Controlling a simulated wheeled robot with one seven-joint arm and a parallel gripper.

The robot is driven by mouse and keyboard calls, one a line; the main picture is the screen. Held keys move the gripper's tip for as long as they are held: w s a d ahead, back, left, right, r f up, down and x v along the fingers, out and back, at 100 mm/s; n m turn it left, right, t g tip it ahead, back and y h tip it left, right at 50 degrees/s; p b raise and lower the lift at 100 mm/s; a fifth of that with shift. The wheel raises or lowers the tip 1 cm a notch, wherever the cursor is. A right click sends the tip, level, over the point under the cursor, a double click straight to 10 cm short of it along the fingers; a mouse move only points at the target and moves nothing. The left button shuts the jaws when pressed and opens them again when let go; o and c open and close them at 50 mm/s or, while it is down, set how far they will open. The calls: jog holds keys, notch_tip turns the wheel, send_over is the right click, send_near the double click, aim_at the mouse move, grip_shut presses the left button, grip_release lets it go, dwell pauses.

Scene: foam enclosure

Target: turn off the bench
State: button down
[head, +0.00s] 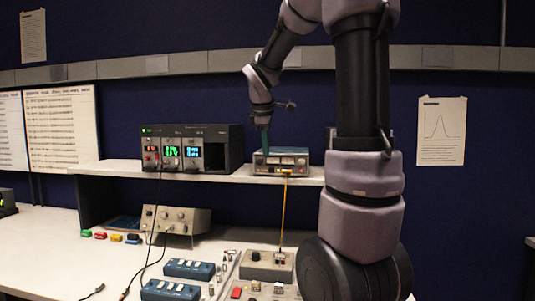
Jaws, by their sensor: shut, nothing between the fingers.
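The bench (60,250) is a white worktop with a raised shelf (115,169). On the shelf, a dark instrument rack (222,147) has two lit green and blue-white displays and a small green light at its top left. To its right is a small grey-blue instrument (281,162) with a yellow cable at its front. My gripper (266,148) points down at this instrument's top left and looks shut and empty. I cannot tell whether it touches the instrument. My arm hides what lies right of it.
Below the shelf stand a beige box with knobs (176,219), blue switch boxes (190,269) and a grey box (266,265). A red piece (236,293) lies at the front. Black cables hang from the rack to the worktop. The left worktop is mostly clear.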

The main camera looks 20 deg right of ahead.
aim_at(270, 163)
jog(key=w+d+f, duration=0.1)
jog(key=f, duration=0.1)
jog(key=w+d+f, duration=0.1)
jog(key=w+f, duration=0.1)
jog(key=f, duration=0.1)
jog(key=w+d+f, duration=0.1)
jog(key=w+f, duration=0.1)
jog(key=shift+w+d+f, duration=0.15)
jog(key=shift+d, duration=0.15)
jog(key=shift+w+d, duration=0.3)
jog(key=shift+w, duration=0.15)
jog(key=shift+w+d+r, duration=0.2)
jog(key=shift+w+r, duration=0.05)
jog(key=shift+r, duration=0.2)
jog(key=shift+w+d+r, duration=0.1)
jog(key=shift+r, duration=0.5)
